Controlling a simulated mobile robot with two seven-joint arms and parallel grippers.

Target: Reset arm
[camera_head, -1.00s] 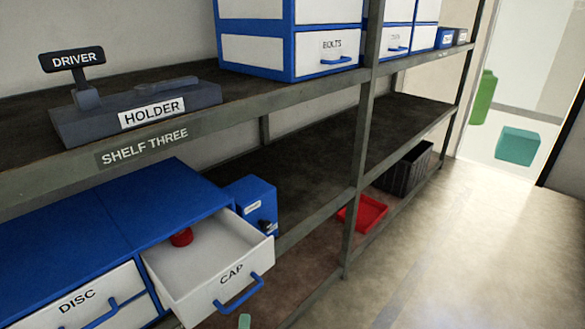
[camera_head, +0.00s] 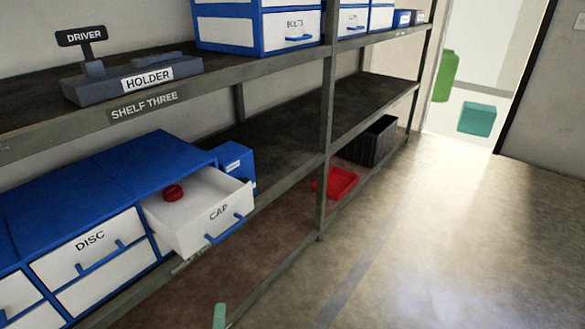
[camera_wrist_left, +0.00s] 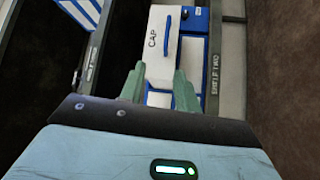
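The white CAP drawer (camera_head: 200,210) is pulled out of the blue cabinet (camera_head: 100,185) on the lower shelf. A red cap (camera_head: 173,192) lies inside it near the back. One green fingertip of my left gripper (camera_head: 219,316) shows at the bottom edge of the head view, below and in front of the drawer. In the left wrist view my left gripper (camera_wrist_left: 159,82) has its two green fingers apart with nothing between them. The CAP drawer (camera_wrist_left: 160,45) shows beyond the fingertips, apart from them. My right gripper is in neither view.
Shelf three (camera_head: 145,110) above bears a grey holder (camera_head: 130,82) and the bolts drawer unit (camera_head: 260,30). A red tray (camera_head: 338,182) and a black crate (camera_head: 370,140) sit low at the rack's far end. The floor (camera_head: 430,250) to the right is clear.

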